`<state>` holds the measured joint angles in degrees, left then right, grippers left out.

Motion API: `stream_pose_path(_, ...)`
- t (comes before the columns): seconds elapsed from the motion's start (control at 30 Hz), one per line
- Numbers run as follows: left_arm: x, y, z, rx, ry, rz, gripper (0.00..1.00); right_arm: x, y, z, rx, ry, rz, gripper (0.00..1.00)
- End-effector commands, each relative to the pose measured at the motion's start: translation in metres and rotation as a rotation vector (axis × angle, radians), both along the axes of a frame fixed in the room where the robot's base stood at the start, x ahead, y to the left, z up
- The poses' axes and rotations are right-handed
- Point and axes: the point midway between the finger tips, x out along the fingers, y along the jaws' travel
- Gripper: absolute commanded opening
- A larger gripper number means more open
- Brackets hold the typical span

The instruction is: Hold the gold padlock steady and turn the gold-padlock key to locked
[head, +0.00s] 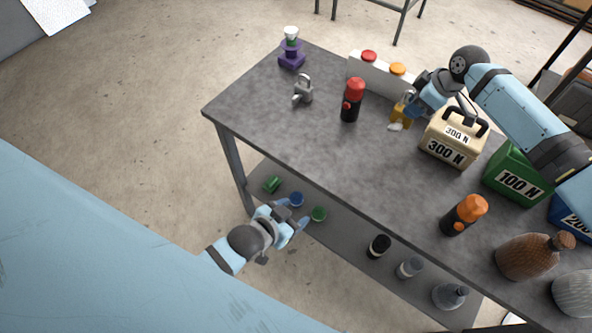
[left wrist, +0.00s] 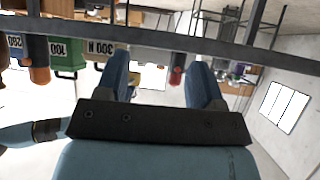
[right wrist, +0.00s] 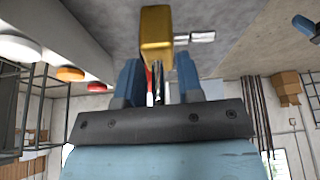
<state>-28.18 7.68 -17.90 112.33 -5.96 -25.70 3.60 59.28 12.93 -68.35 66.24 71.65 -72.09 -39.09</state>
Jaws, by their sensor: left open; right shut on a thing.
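The gold padlock (head: 400,115) stands on the table beside the white panel with coloured buttons. Its gold body (right wrist: 156,35) shows in the right wrist view, between and beyond the fingers. The pale gold-padlock key (head: 395,127) sticks out at the padlock's lower front; it also shows in the right wrist view (right wrist: 202,37). My right gripper (head: 409,100) is shut on the gold padlock from above and behind, and covers its upper part. My left gripper (head: 295,219) is open and empty, low in front of the table edge, apart from the padlock.
A silver padlock (head: 304,90) with a key, a red-capped bottle (head: 351,101) and a purple stand (head: 291,55) are to the left. The 300 N weight (head: 452,140) stands close right of the gold padlock. A lower shelf (head: 338,240) holds several small items. The table's middle front is clear.

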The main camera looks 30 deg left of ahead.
Motion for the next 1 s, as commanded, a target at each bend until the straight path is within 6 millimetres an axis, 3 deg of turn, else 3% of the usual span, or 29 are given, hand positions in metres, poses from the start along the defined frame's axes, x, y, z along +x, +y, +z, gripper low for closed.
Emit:
stream_pose_path(0.23,0.003,-0.002,0.001,0.025,-0.010,-0.016,0.62,0.000,0.000,0.001,0.001,-0.001,0.000,0.01)
stream_pose_path(0.37,0.018,-0.015,0.004,0.188,-0.072,-0.114,0.62,0.000,0.000,0.001,0.001,-0.001,0.000,0.01)
stream_pose_path(0.47,0.041,-0.033,0.011,0.448,-0.173,-0.252,0.62,0.000,0.000,0.001,0.001,-0.001,0.000,0.01)
stream_pose_path(0.7,0.104,-0.082,0.047,1.328,-0.498,-0.592,0.62,0.000,0.000,0.001,0.001,-0.001,0.000,0.01)
stream_pose_path(0.9,0.138,-0.112,0.085,1.986,-0.691,-0.692,0.62,0.000,0.000,0.001,0.001,-0.001,0.000,0.01)
stream_pose_path(1.0,0.146,-0.121,0.099,2.207,-0.740,-0.692,0.62,0.000,0.000,0.001,0.001,-0.001,0.000,0.01)
